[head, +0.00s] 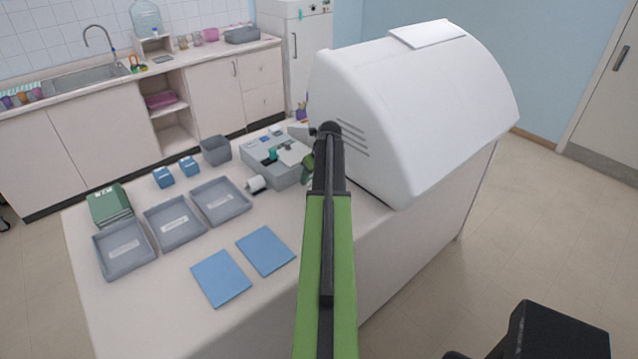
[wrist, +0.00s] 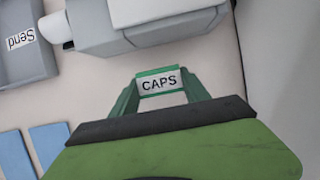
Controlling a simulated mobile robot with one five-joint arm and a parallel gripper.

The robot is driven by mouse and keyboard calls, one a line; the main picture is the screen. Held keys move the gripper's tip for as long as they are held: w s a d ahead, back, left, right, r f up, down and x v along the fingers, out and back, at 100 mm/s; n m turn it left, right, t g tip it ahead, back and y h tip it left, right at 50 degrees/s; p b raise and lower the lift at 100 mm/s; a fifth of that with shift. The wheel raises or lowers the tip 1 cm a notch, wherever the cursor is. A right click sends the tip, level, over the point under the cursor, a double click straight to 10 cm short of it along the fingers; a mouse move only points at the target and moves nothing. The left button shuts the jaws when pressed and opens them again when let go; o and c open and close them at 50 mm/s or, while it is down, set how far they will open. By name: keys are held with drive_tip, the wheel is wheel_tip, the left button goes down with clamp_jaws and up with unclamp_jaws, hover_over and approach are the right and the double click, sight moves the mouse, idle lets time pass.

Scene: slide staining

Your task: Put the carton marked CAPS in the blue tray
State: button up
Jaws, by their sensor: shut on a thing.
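My gripper (wrist: 158,92) is shut on a green carton (wrist: 160,74) with a white label reading CAPS, held between its green fingers in the wrist view. In the head view my gripper (head: 308,168) is over the right part of the table, beside the white hood, and my arm hides most of the carton. Three shallow grey trays (head: 123,271) with white labels stand in a row at the left. Two flat blue mats or trays, one left (head: 220,278) and one right (head: 265,250), lie in front of them; I cannot tell if they have rims.
A grey machine (head: 258,148) with a white paper roll stands left of my gripper. A large white hood (head: 420,110) blocks the right. A grey bin (head: 216,150), two small blue boxes (head: 163,177) and a green box (head: 110,204) stand behind the trays. The table's front is clear.

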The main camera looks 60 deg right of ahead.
wheel_tip(320, 180, down, 4)
drive_tip(key=b, duration=0.4)
drive_tip(key=shift+r, duration=0.3)
drive_tip(key=shift+f, duration=0.25)
drive_tip(key=o, duration=1.4)
drive_tip(key=shift+c, duration=0.2)
drive_tip(key=shift+r, duration=0.1)
drive_tip(key=p+v, duration=1.1)
drive_tip(key=v, duration=0.1)
drive_tip(key=shift+r+p, duration=0.2)
drive_tip(key=shift+p, duration=0.1)
